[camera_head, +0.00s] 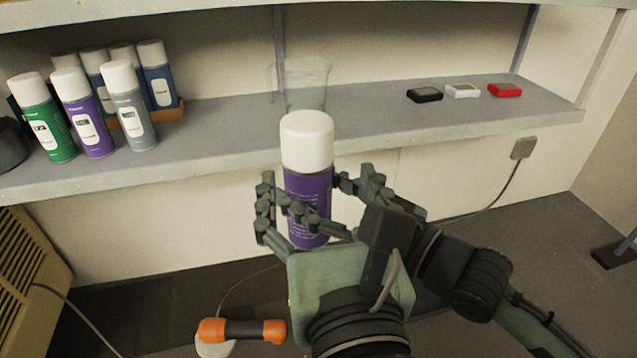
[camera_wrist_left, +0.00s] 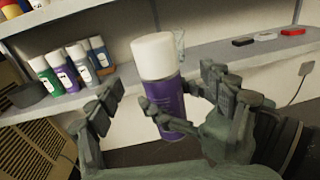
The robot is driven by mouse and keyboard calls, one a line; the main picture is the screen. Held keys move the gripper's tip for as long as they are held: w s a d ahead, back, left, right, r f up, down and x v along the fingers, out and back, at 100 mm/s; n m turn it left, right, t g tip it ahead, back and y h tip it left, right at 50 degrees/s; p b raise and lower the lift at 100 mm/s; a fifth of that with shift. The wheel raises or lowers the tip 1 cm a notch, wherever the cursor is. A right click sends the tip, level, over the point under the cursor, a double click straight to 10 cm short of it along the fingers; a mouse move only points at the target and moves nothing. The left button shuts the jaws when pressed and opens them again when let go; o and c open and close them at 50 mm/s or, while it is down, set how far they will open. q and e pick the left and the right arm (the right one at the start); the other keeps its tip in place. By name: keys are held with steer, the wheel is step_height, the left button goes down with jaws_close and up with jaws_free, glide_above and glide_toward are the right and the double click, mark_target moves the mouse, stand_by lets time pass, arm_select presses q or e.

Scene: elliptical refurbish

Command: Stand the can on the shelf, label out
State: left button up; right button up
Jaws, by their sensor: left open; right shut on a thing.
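A purple spray can (camera_head: 308,185) with a white cap stands nearly upright in the air before the shelf (camera_head: 210,125). Its side toward me carries small pale text; no white label panel shows on it. My right gripper (camera_head: 318,215) is shut on the can, with fingers across its lower body. My left gripper (camera_head: 312,200) is open, its fingers spread on either side of the can; whether they touch it I cannot tell. In the left wrist view the can (camera_wrist_left: 162,90) stands between the left gripper's finger and the right hand.
Green (camera_head: 46,125), purple (camera_head: 85,120) and grey (camera_head: 130,110) cans stand at the shelf's left, labels outward, with blue cans behind. A clear jug (camera_head: 305,75) is behind the held can. Black (camera_head: 425,94), white (camera_head: 462,90) and red (camera_head: 505,89) small boxes lie right. Shelf between is bare.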

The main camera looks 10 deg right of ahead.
arm_select(q)
steer(key=w, duration=1.1)
steer(key=shift+w+d, duration=0.1)
steer(key=shift+w, duration=0.25)
steer(key=c, duration=0.9)
steer(key=shift+d, duration=0.2)
jaws_close()
arm_select(e)
steer(key=shift+s+a, duration=0.1)
steer(key=o, duration=1.2)
steer(key=shift+r, duration=0.1)
steer(key=o, duration=0.5)
steer(key=shift+c, duration=0.2)
arm_select(q)
steer(key=shift+a, duration=0.15)
